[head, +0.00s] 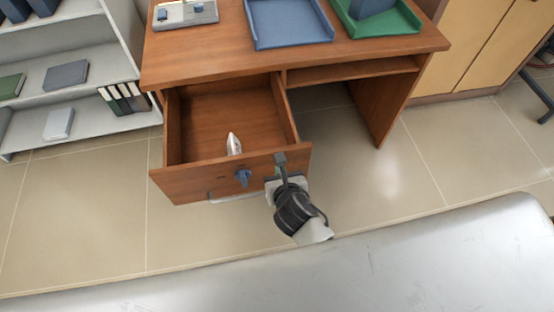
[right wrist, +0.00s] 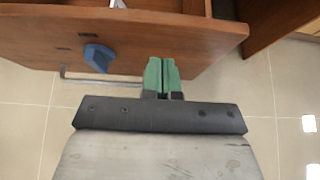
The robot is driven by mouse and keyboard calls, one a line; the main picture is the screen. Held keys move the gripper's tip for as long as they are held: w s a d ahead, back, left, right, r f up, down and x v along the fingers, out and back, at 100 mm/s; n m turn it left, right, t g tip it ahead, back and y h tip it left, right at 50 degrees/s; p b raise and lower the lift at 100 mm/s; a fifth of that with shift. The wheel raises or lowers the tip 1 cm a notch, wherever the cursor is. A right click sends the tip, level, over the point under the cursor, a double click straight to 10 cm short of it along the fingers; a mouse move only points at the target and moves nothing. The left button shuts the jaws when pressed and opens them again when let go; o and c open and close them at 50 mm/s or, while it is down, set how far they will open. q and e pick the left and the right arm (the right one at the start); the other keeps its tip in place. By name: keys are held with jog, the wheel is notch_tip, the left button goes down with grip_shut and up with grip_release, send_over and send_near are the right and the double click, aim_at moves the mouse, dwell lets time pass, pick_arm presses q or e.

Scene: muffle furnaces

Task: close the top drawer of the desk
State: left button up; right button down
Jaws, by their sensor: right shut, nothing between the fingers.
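The wooden desk (head: 330,60) stands ahead in the head view. Its top drawer (head: 230,172) is pulled well out, with its front panel toward me. My right gripper (head: 280,164) is at the right part of the drawer front. Its green fingers (right wrist: 161,76) are shut and empty, close to the front panel right of the knob; I cannot tell whether they touch it. My left gripper is not in view.
A small pale object (head: 234,143) is inside the drawer. A blue tray (head: 290,24) and a green tray (head: 378,22) are on the desktop. A white shelf (head: 90,65) stands at the left. A grey metallic surface (head: 420,262) spans the bottom. Tiled floor (head: 100,210) lies open between.

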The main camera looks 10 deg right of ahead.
jog(key=shift+w+f, duration=0.15)
jog(key=shift+w, duration=2.05)
jog(key=shift+w, duration=0.1)
